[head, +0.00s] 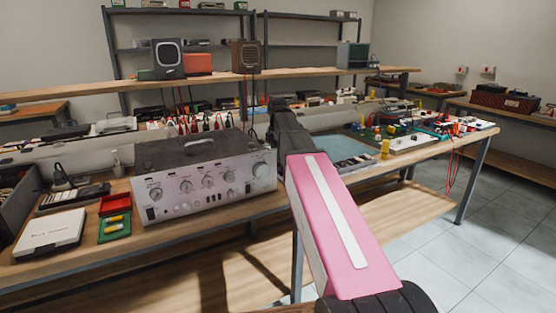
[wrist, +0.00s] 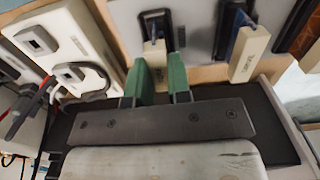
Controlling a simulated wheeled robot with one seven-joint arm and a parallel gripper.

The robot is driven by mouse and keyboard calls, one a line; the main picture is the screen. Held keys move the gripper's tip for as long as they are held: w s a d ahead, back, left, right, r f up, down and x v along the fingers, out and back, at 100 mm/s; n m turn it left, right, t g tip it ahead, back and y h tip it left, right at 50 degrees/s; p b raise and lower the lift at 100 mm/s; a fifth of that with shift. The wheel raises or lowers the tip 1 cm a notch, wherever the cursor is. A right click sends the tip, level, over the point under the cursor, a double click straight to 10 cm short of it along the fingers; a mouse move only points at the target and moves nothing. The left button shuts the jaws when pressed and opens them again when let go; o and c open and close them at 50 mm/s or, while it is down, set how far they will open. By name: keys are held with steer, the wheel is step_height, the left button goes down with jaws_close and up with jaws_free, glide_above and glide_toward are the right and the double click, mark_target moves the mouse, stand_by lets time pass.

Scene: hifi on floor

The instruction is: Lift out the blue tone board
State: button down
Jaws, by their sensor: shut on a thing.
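In the wrist view my gripper (wrist: 158,80) has green fingers on either side of a small pale labelled block (wrist: 153,54), and is shut on it. A dark, slightly bluish piece (wrist: 153,22) extends behind that block. To its right a similar pale labelled block (wrist: 250,56) has a clearly blue piece (wrist: 236,30) beside it. The labels are too small to read, so I cannot tell for certain which is the blue tone board. In the head view my pink arm reaches over the bench beside the silver amplifier (head: 205,190); the fingertips are hidden.
On the bench are red and green trays (head: 115,215), a white case (head: 50,232) and electronics at right (head: 410,143). Tiled floor (head: 480,240) is open at right.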

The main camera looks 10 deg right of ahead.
steer(key=shift+r, duration=0.1)
steer(key=shift+r, duration=3.65)
